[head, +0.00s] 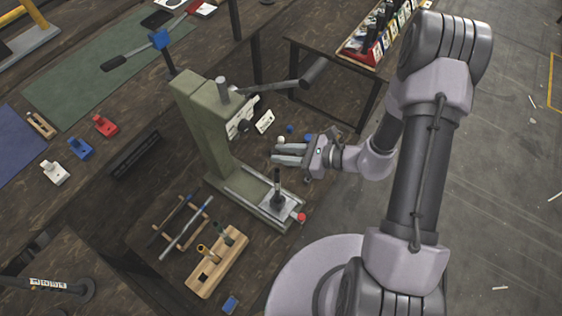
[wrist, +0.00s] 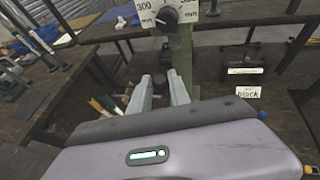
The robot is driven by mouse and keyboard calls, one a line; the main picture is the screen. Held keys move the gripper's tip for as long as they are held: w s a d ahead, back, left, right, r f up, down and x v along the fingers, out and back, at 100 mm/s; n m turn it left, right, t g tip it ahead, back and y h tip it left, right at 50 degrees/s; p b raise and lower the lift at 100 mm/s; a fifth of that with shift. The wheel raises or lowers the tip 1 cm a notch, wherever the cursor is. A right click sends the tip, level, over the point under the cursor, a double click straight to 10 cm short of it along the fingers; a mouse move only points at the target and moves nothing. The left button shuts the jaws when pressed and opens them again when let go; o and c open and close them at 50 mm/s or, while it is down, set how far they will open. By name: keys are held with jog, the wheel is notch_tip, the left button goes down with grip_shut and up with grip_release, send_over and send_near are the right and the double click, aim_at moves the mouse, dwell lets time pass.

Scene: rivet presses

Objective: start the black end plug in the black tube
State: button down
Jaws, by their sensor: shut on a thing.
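My gripper (head: 275,154) is beside the press, above the table and right of the press column. Its two fingers also show in the wrist view (wrist: 162,84), a little apart. A small dark thing between the fingertips appears to be the black end plug (wrist: 160,80), mostly hidden by the fingers. The plug and tube are apart. The green press (head: 205,130) has its lever and ram above the base.
Small blue caps (head: 307,136) and a white one (head: 281,139) lie near the gripper. A card reading "black" (wrist: 248,92) stands behind.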

jog(key=shift+w+d+f, duration=0.1)
jog(key=shift+d, duration=0.1)
notch_tip(320, 180, down, 6)
jog(key=b, duration=0.5)
jog(key=shift+b, duration=0.3)
jog(key=shift+f+b, duration=1.05)
jog(key=shift+b, duration=0.45)
dwell(1.0)
jog(key=c, duration=1.1)
grip_release()
jog(key=p+v, duration=0.4)
jog(key=v, duration=1.3)
jog(key=shift+d, duration=0.1)
